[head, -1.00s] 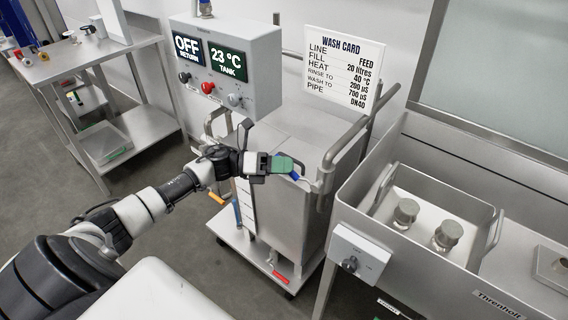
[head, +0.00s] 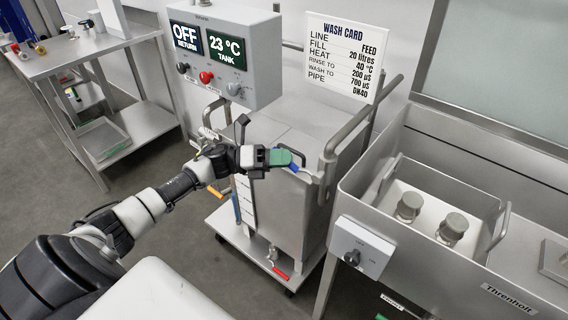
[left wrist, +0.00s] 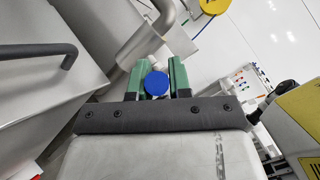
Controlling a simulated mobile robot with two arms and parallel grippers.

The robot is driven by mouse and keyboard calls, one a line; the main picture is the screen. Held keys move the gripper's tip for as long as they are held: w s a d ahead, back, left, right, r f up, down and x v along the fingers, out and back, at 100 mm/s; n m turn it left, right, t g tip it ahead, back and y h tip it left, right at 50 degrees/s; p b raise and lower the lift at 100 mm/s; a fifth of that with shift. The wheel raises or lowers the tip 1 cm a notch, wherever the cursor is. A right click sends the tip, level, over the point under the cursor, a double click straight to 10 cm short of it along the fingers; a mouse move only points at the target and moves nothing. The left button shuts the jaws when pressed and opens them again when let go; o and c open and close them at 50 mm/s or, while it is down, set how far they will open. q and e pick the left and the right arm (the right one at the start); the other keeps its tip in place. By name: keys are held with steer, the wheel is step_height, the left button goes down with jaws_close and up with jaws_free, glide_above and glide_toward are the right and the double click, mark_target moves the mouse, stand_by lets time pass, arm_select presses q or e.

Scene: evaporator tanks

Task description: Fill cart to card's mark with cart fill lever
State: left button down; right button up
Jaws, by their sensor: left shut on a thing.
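The cart (head: 300,215) is a steel box on a wheeled base. My left gripper (head: 281,158) is at its top front right corner, shut on a small blue-ended lever (head: 295,167), which seems to be the cart fill lever. In the left wrist view the round blue end (left wrist: 157,83) sits between the green fingers (left wrist: 157,76); most of the lever is hidden. The wash card (head: 345,58) reads FILL 20 litres. A white marked level strip (head: 245,200) on the cart's left side is too small to read. My right gripper is not in view.
A control box (head: 225,50) shows OFF return and 23 °C tank. A red-handled valve (head: 281,271) is low on the cart. A curved pipe (head: 326,175) stands right by my gripper. A sink (head: 400,270) is on the right, a steel table (head: 80,57) at left.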

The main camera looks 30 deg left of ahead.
arm_select(q)
steer(key=f+n+t+b, duration=0.1)
steer(key=b, duration=0.1)
steer(key=f+n+t+h+b, duration=0.1)
steer(key=b, duration=0.1)
steer(key=f+n+h+b, duration=0.1)
steer(key=b, duration=0.1)
steer(key=shift+a+f+t, duration=0.1)
steer(key=shift+a+t, duration=0.15)
steer(key=shift+t, duration=0.15)
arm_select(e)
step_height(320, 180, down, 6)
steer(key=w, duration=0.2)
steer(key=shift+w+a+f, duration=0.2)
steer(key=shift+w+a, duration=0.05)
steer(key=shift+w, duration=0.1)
arm_select(q)
steer(key=c, duration=1.1)
jaws_free()
steer(key=shift+o, duration=0.2)
